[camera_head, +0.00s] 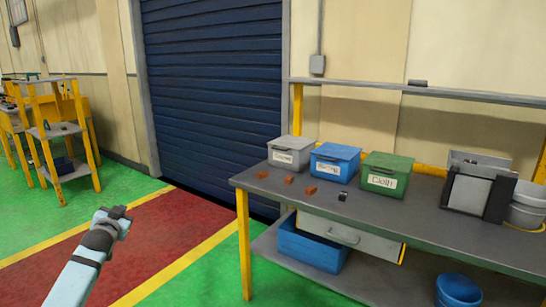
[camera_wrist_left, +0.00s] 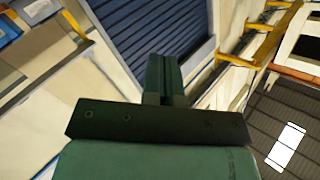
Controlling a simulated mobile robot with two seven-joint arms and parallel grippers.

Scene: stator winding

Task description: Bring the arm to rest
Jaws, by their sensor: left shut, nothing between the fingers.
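My left arm comes in from the lower left of the head view, over the green and red floor. Its gripper (camera_head: 118,212) is at the arm's upper end, left of the workbench and well apart from it. In the left wrist view the gripper (camera_wrist_left: 163,75) has its fingers together, with nothing between them. The right arm and gripper are not in view.
The grey workbench (camera_head: 400,217) holds a grey box (camera_head: 291,151), a blue box (camera_head: 335,159), a green box (camera_head: 386,175) and small reddish blocks (camera_head: 288,180). A blue bin (camera_head: 312,248) sits on its lower shelf. A yellow-framed shelf (camera_head: 60,132) stands far left. Floor between is clear.

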